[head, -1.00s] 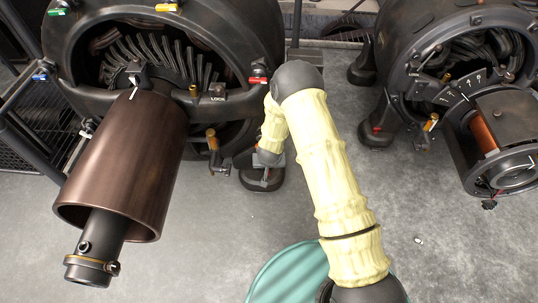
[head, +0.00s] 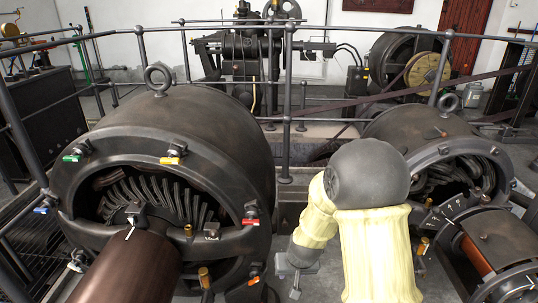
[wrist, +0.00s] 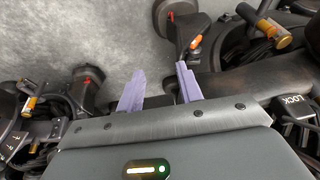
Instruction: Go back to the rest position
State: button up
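My arm in its pale yellow sleeve rises at the lower middle of the head view and bends at a dark grey elbow. My gripper hangs at its far end between the two dynamos, small and partly hidden by the arm. In the wrist view my gripper (wrist: 160,82) shows two pale purple fingers standing apart, with nothing between them. The left dynamo (head: 165,165) is large and dark, with coloured tabs around its rim and a brown drum in front. The right dynamo (head: 425,122) stands behind and right of my arm.
Dark metal railings (head: 285,90) run behind the dynamos, with machinery and a wheel (head: 426,72) beyond. The brown drum (head: 128,270) juts toward me at the lower left. In the wrist view, bare grey floor (wrist: 100,35) shows past the fingers, with machine parts on both sides.

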jog(key=s+d+r+g+h+p, duration=0.1)
jog(key=s+d+r+p, duration=0.1)
jog(key=s+d+r, duration=0.45)
jog(key=s+d+r+p, duration=0.2)
jog(key=s+d+r, duration=0.1)
jog(key=s+r, duration=0.6)
jog(key=w+p+v, duration=0.2)
jog(key=p+v, duration=1)
jog(key=w+r+p+v, duration=0.1)
jog(key=w+p+v, duration=0.2)
jog(key=p+v, duration=0.9)
jog(key=w+r+p+v, duration=0.1)
jog(key=w+p+v, duration=0.2)
jog(key=p+v, duration=0.9)
jog(key=shift+w+a+m+p, duration=0.25)
jog(key=shift+a+m+p, duration=0.15)
jog(key=shift+a+p, duration=0.35)
jog(key=shift+d, duration=0.15)
